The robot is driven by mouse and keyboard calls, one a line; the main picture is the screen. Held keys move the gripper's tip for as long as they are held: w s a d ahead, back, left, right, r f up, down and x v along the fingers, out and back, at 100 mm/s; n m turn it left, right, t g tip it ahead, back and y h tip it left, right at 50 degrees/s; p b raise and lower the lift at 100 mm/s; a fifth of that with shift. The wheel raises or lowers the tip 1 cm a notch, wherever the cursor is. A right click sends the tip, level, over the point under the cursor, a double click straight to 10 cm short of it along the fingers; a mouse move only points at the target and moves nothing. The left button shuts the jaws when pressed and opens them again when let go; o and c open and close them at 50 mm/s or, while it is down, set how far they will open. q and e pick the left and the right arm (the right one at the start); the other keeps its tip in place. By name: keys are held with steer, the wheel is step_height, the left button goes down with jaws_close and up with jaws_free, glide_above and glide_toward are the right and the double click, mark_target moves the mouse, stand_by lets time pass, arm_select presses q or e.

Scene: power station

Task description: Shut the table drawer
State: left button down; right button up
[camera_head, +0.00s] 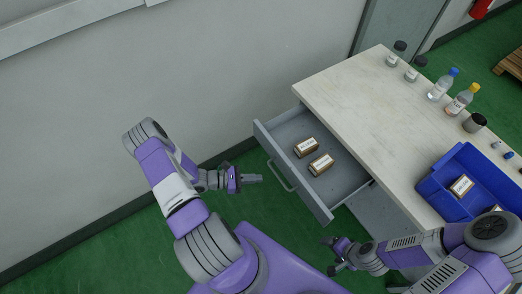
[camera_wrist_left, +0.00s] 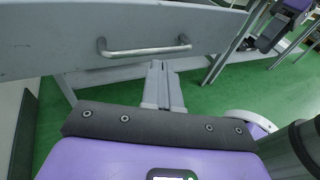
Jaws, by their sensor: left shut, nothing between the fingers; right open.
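The grey table drawer (camera_head: 343,186) is pulled out from the left end of the table (camera_head: 350,110). Its front panel (camera_head: 300,178) faces my left gripper and carries a metal bar handle (camera_head: 280,176). Two small brown boxes with white labels, one box (camera_head: 306,147) and another box (camera_head: 321,163), lie inside the drawer. My left gripper (camera_head: 258,179) is shut and empty, just in front of the handle and apart from it. In the left wrist view, my left gripper (camera_wrist_left: 161,68) points at the panel just below the handle (camera_wrist_left: 145,50). My right gripper (camera_head: 332,254) is open, low beside the table's front.
On the table stand several bottles, including a blue-capped bottle (camera_head: 442,85) and an orange-capped bottle (camera_head: 462,99), with a dark-lidded jar (camera_head: 475,122). A blue crate (camera_head: 433,184) is at the near right. A grey wall (camera_head: 180,80) runs behind; green floor (camera_head: 120,255) is clear.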

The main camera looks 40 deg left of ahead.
arm_select(q)
steer(key=a+n+t+y+b, duration=0.1)
steer(key=a+n+t+y, duration=0.4)
steer(key=a, duration=0.6)
steer(key=b, duration=0.2)
glide_toward(267, 142)
steer(key=shift+t, duration=0.4)
steer(key=x, duration=0.6)
steer(key=shift+d+f, duration=0.25)
steer(key=shift+f, duration=0.15)
steer(key=shift+w+d, duration=0.15)
steer(key=shift+w, duration=0.15)
